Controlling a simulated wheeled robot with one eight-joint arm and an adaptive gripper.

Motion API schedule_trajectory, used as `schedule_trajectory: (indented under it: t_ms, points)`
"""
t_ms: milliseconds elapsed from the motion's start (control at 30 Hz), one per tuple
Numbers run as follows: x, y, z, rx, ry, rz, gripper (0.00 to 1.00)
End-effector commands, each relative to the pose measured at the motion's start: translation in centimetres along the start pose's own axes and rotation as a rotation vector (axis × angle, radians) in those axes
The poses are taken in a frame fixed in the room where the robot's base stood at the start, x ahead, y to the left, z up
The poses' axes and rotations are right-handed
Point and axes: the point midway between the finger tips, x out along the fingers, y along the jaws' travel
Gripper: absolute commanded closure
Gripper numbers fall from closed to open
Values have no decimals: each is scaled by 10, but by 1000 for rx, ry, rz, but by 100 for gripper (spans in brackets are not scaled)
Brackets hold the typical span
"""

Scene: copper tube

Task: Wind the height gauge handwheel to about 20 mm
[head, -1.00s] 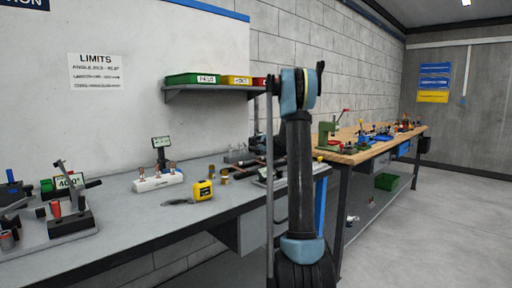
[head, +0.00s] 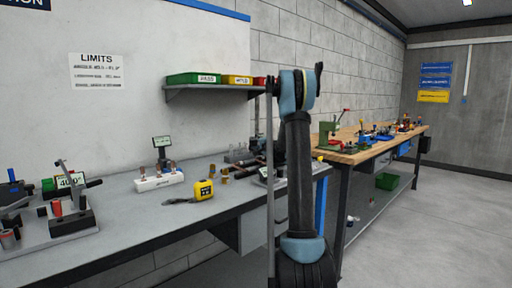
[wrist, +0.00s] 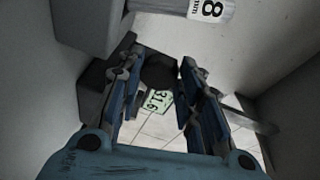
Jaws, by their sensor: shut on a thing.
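In the wrist view my gripper (wrist: 160,78) has its two blue fingers on either side of a dark round part (wrist: 159,70), which looks like the handwheel. The fingers are shut on it. A green-white display (wrist: 157,101) shows below it, tilted, and seems to read 31.6. In the head view my gripper is hidden behind my own arm. I cannot make out the handwheel there. A small display on a stand (head: 162,142) stands on the grey bench, its digits too small to read.
The grey bench (head: 110,247) also holds a yellow tape measure (head: 203,190), a white block with copper pieces (head: 158,181) and a bending fixture (head: 70,215). A shelf (head: 215,90) carries coloured bins. A wooden bench (head: 385,139) stands at the right. In the wrist view a label (wrist: 208,9) reads "8 mm".

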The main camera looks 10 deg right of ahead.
Motion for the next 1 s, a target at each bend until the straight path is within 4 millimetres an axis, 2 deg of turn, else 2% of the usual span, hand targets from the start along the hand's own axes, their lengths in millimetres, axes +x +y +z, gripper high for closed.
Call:
schedule_trajectory:
  t_ms: [267,300,367,767,867,1000]
  points:
    - [0,1,-1,-2,3,2,90]
    - [0,1,-1,-2,3,2,60]
    - [0,1,-2,-1,3,2,46]
    - [-3,0,-1,0,3,1,46]
    - [-11,0,-2,1,3,1,46]
    - [-33,0,-1,1,4,1,46]
